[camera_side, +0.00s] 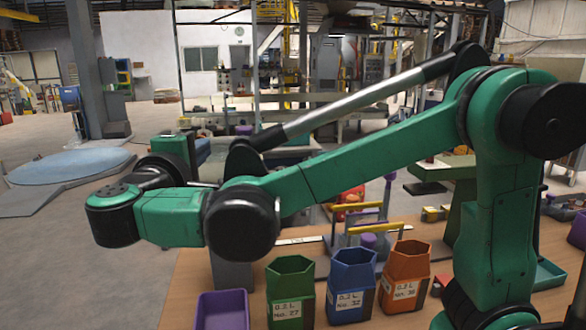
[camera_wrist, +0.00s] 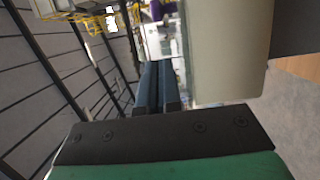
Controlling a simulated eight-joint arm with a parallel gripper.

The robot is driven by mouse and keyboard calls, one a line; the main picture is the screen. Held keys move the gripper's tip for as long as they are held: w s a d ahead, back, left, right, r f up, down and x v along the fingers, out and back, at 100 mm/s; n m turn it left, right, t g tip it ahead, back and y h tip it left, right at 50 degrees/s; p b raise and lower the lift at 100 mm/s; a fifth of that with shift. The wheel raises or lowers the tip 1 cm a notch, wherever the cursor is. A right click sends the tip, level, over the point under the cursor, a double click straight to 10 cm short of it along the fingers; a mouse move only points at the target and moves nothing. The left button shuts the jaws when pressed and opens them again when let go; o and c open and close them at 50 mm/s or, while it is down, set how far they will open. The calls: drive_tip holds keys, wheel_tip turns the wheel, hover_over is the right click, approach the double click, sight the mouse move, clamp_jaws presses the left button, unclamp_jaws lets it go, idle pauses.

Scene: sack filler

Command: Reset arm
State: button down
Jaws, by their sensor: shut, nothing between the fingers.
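My gripper (camera_wrist: 158,72) shows in the wrist view as two dark fingers side by side with no gap to speak of. It is shut and empty. In the side view my green arm reaches across to the left, high over the work table (camera_side: 188,285). I cannot make out the fingers in that view. A pale block-like surface (camera_wrist: 222,55) fills much of the wrist view just right of the fingers; I cannot tell what it is.
Under the arm stand a green bin (camera_side: 291,277), a blue bin (camera_side: 352,273) and an orange bin (camera_side: 406,263), each labelled. A purple tray (camera_side: 222,311) lies left of them. Yellow-handled items (camera_side: 362,218) stand behind. Open floor lies to the left.

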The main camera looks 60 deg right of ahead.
drive_tip(key=v, duration=0.4)
drive_tip(key=shift+s+a, duration=0.2)
drive_tip(key=shift+a, duration=0.15)
approach(237, 132)
drive_tip(key=w+d, duration=0.2)
drive_tip(key=w, duration=0.2)
drive_tip(key=d, duration=0.3)
drive_tip(key=shift+s+d, duration=0.2)
drive_tip(key=shift+d, duration=0.05)
drive_tip(key=shift+s+d, duration=0.1)
drive_tip(key=shift+d, duration=0.3)
